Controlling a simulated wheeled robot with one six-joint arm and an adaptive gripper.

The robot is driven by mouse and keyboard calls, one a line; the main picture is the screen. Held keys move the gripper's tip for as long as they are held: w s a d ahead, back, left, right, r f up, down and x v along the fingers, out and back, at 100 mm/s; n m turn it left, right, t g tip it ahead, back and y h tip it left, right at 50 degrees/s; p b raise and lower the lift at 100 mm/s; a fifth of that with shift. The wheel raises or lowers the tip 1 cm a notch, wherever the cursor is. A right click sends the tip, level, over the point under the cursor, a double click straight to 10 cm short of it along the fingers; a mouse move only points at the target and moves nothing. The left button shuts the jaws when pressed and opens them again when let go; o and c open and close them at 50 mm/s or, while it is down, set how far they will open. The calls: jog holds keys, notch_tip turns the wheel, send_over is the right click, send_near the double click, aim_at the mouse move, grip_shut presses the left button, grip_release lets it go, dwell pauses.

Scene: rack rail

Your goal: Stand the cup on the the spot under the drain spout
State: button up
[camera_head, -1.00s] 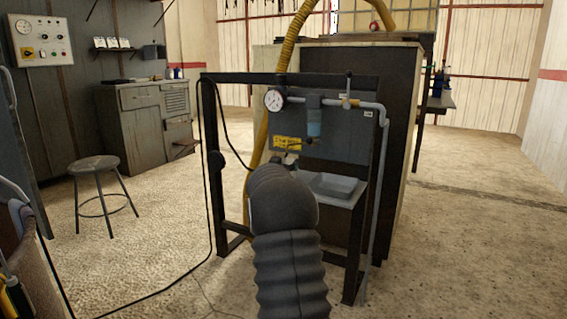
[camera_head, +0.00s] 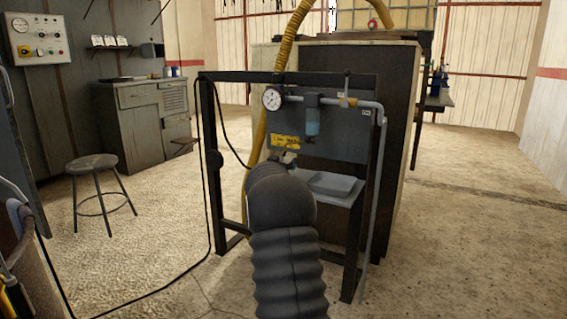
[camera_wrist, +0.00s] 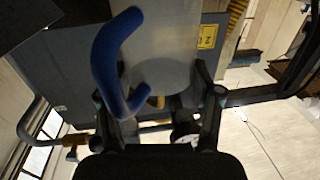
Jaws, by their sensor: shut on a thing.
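The cup (camera_wrist: 165,58) is a pale cylinder with a blue handle (camera_wrist: 108,65) in the wrist view. My gripper (camera_wrist: 168,100) is shut on it, with a finger on either side. In the head view my arm hides the cup and most of the gripper. The filter with its blue bowl (camera_head: 313,122) hangs from the pipe on the grey panel. A pale grey tray (camera_head: 335,185) lies on the shelf below, to the right of my arm. I cannot make out the drain spout or the marked spot clearly.
A dark frame (camera_head: 207,150) surrounds the panel, with a gauge (camera_head: 272,99), a grey pipe (camera_head: 378,190) at right and a yellow hose (camera_head: 260,135). A black cable runs on the floor at left. A stool (camera_head: 92,165) stands farther left. The floor at right is clear.

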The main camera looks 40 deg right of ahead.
jog(key=shift+f, duration=0.55)
jog(key=o, duration=1.2)
jog(key=shift+o, duration=0.2)
jog(key=shift+a, duration=0.1)
jog(key=v, duration=1.2)
